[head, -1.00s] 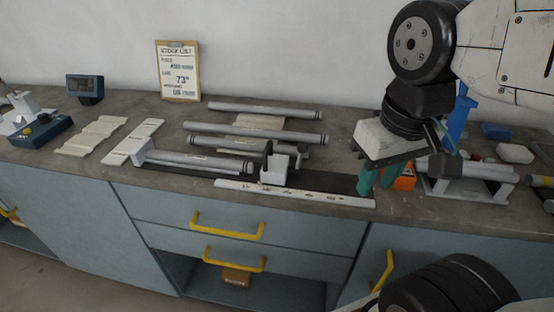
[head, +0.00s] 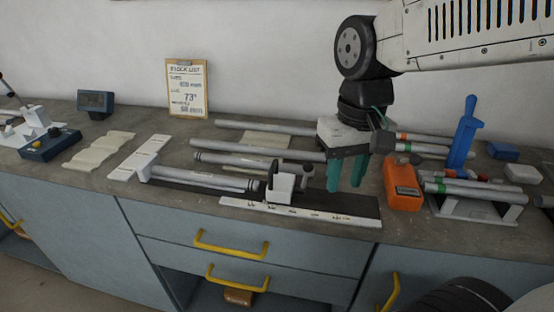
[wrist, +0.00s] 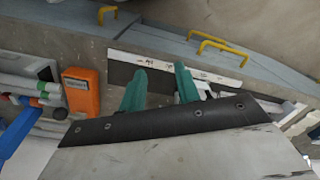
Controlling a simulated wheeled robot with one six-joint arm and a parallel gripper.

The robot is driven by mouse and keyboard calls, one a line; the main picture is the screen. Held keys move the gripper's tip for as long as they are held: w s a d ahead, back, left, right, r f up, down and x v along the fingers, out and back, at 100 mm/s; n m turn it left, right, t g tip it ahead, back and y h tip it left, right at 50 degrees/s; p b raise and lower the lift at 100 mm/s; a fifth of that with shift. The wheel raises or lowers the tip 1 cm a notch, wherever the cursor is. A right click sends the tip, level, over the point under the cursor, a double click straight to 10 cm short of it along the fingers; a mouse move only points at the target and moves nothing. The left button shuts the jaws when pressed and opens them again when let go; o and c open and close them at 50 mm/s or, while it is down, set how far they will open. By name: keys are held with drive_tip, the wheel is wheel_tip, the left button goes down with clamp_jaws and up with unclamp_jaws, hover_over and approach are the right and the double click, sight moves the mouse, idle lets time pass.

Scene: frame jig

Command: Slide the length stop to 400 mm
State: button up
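The length stop (head: 283,183) is a white block with a dark clamp part, standing on the dark rail (head: 350,203) of the frame jig. A tube (head: 205,178) lies on the jig to its left. The white scale strip (head: 300,212) runs along the front; its numbers are too small to read. My gripper (head: 346,186), with two teal fingers pointing down, is above the rail, right of the stop and apart from it. In the wrist view my gripper (wrist: 159,69) has its fingers apart with nothing between them. The scale strip (wrist: 185,65) shows beyond the fingertips there.
An orange device (head: 402,185) and a rack with tubes (head: 475,198) stand to the right. A blue upright tool (head: 463,135) is behind them. Loose tubes (head: 260,149) lie behind the jig. A stock-list clipboard (head: 187,88) leans on the wall.

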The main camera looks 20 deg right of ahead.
drive_tip(key=w+a+m+y, duration=0.1)
drive_tip(key=w+a+m, duration=0.25)
drive_tip(key=w, duration=0.85)
drive_tip(key=m+t, duration=0.1)
drive_tip(key=m, duration=0.1)
approach(274, 164)
drive_tip(key=shift+y, duration=0.3)
drive_tip(key=f, duration=0.7)
drive_tip(key=shift+w+a+f, duration=0.3)
drive_tip(key=shift+a+f, duration=0.1)
drive_tip(key=shift+c, duration=0.2)
clamp_jaws()
